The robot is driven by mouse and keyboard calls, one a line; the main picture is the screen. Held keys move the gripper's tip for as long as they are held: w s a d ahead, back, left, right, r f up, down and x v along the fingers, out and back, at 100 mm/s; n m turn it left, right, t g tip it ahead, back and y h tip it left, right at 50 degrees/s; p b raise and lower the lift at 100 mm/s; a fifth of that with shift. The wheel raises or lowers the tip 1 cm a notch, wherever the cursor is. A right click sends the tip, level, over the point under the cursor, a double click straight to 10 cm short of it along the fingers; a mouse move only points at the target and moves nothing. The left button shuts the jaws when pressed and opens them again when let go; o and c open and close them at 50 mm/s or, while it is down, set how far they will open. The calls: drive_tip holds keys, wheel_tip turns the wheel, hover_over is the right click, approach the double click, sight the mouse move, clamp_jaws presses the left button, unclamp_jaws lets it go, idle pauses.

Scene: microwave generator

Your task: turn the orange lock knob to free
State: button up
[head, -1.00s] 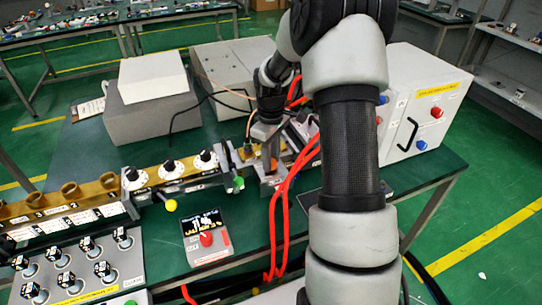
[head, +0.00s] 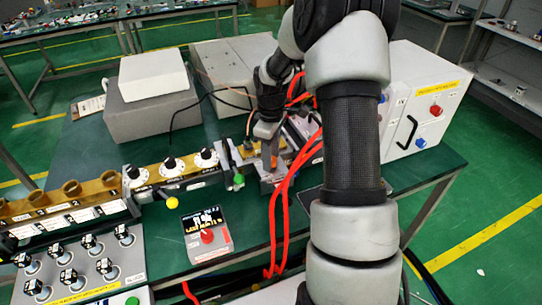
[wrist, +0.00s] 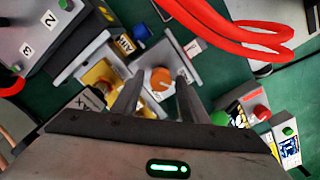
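The orange lock knob (wrist: 161,78) shows in the wrist view on a pale grey plate (wrist: 198,62). A blue knob (wrist: 139,31) and a yellow part (wrist: 100,76) are close by it. My gripper (wrist: 160,84) is open, with one finger on each side of the orange knob in the picture. A gap shows between the knob and each finger, and I cannot tell how far above it the fingertips are.
Red cables (head: 279,205) hang beside my arm and cross the wrist view's top. A row of dials (head: 172,167) is at left. A grey cabinet (head: 425,95) stands at right.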

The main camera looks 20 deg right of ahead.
drive_tip(key=shift+r, duration=0.1)
wheel_tip(320, 180, up, 17)
drive_tip(key=p, duration=0.1)
drive_tip(key=shift+r+p, duration=0.15)
drive_tip(key=shift+p, duration=0.15)
idle(0.6)
drive_tip(key=s+a+r+m+t+h+p, duration=0.1)
drive_tip(key=s+a+r+m+t+p, duration=0.2)
drive_tip(key=s+r, duration=0.5)
drive_tip(key=s+a+r+m+t+p, duration=0.1)
drive_tip(key=s+a+r+m+p, duration=0.15)
drive_tip(key=s+a+r, duration=0.5)
drive_tip(key=s+m+t+y+p, duration=0.1)
drive_tip(key=s+m, duration=0.2)
drive_tip(key=s, duration=0.6)
drive_tip(key=shift+s+a+m+t, duration=0.25)
drive_tip(key=shift+s+m+t, duration=0.05)
drive_tip(key=shift+s+m, duration=0.1)
